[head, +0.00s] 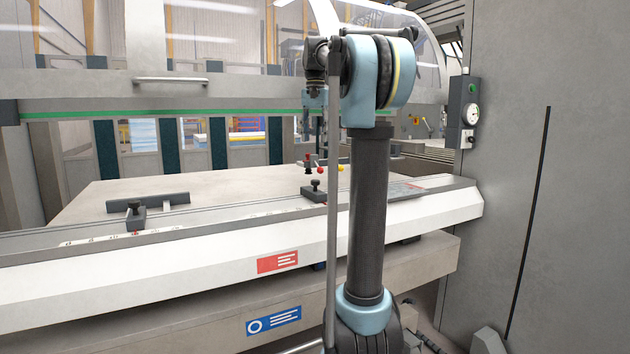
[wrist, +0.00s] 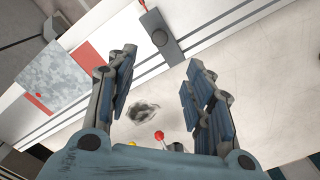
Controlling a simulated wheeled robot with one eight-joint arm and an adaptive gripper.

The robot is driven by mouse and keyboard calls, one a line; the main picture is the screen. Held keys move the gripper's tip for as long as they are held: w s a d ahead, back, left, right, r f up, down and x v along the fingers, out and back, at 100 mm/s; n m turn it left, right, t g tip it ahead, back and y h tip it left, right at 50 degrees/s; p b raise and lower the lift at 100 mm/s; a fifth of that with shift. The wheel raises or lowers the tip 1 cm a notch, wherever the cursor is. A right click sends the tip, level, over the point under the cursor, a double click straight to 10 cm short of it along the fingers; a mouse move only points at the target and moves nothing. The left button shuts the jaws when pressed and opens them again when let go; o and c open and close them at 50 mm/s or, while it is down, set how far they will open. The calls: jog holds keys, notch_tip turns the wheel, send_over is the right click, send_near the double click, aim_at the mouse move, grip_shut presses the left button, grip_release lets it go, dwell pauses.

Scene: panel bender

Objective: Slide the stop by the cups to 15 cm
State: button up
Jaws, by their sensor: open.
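Two dark stops sit along the rail at the table's front edge. The right stop (head: 315,191), with a black knob on top, is near small red and yellow knobs (head: 320,169). The left stop (head: 135,213) also has a knob and stands by a long dark bar. I cannot make out which one is by cups. In the wrist view a dark stop (wrist: 160,38) lies across the rail, beyond the fingertips. My gripper (head: 313,122) hangs above the table behind my arm; in the wrist view (wrist: 160,75) it is open, with nothing between the fingers.
A scale (head: 100,237) with small markings runs along the rail; its figures are too small to read. A grey sheet (wrist: 65,80) and a red patch (wrist: 88,55) show left of the fingers. A grey cabinet wall (head: 550,180) stands at the right. The table middle looks clear.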

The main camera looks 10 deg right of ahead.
notch_tip(320, 180, down, 15)
jog(key=shift+f, duration=0.15)
dwell(0.4)
grip_shut()
